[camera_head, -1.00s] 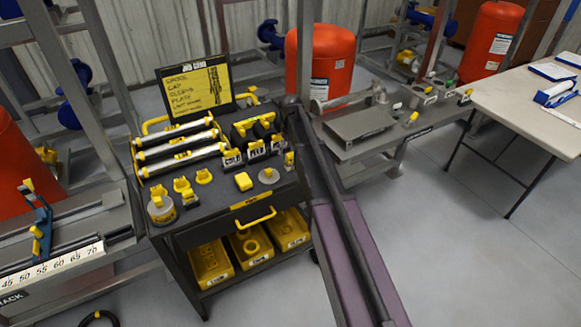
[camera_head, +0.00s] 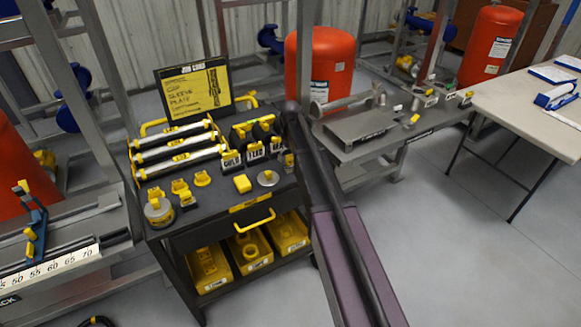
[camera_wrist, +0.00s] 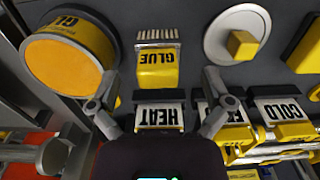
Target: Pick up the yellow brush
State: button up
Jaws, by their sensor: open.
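The yellow brush (camera_wrist: 157,68) has a yellow body marked GLUE and a row of pale bristles. It sits on the dark top of the tool cart, between the spread fingers of my gripper (camera_wrist: 160,78) in the wrist view. The gripper is open and empty; I cannot tell whether a finger touches the brush. In the head view, the brush (camera_head: 289,160) shows small at the cart's right end, beside my arm. My arm hides the gripper there.
A yellow-topped glue can (camera_wrist: 70,52) stands close by my left finger. A HEAT-labelled holder (camera_wrist: 158,117) is right beside the brush, with a COLD one (camera_wrist: 281,110) farther right. A white disc with a yellow knob (camera_wrist: 237,36) lies near the right finger.

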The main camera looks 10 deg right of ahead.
aim_at(291, 163)
jog(key=shift+w+f+b, duration=0.15)
jog(key=shift+f+b, duration=1.5)
jog(key=shift+f, duration=0.35)
jog(key=shift+d, duration=0.1)
jog(key=c, duration=1.1)
